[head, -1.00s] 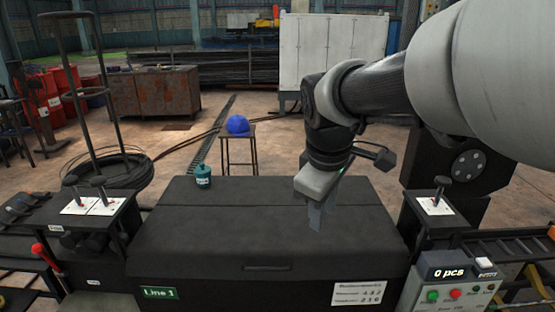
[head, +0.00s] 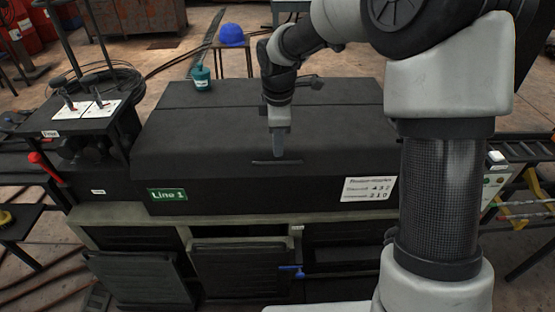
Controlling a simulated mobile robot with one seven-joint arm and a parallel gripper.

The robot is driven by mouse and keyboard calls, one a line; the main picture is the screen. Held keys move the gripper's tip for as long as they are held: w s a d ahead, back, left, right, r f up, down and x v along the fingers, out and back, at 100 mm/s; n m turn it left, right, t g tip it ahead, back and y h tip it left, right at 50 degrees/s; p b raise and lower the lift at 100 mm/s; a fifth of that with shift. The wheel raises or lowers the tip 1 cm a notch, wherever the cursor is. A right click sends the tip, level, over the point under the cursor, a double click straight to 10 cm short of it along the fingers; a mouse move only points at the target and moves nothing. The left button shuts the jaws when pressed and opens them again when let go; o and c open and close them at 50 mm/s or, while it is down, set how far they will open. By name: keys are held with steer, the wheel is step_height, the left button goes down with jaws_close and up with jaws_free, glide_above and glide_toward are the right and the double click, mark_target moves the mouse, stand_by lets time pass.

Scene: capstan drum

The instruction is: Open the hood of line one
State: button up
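The black hood (head: 215,140) of line one is down and closed in the middle of the head view. Its green "Line 1" label (head: 167,195) is at the front left. A dark bar handle (head: 277,161) runs along the hood's front. My gripper (head: 279,153) points down at the handle, its fingers just above or at it. I cannot tell whether they touch it. The fingers are seen edge-on, so their opening is hidden.
A teal container (head: 202,78) stands on the hood's back left edge. A blue cap (head: 232,35) lies on a stool behind. A lever panel (head: 82,112) stands at left. Below the hood are dark bins (head: 240,268) and a blue valve handle (head: 291,270). A white notice (head: 368,189) is at front right.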

mark_target(277, 164)
steer(key=f, duration=0.3)
steer(key=w+f+b, duration=0.1)
steer(key=f, duration=0.3)
steer(key=shift+w+f, duration=0.15)
steer(key=shift+w, duration=0.05)
jaws_close()
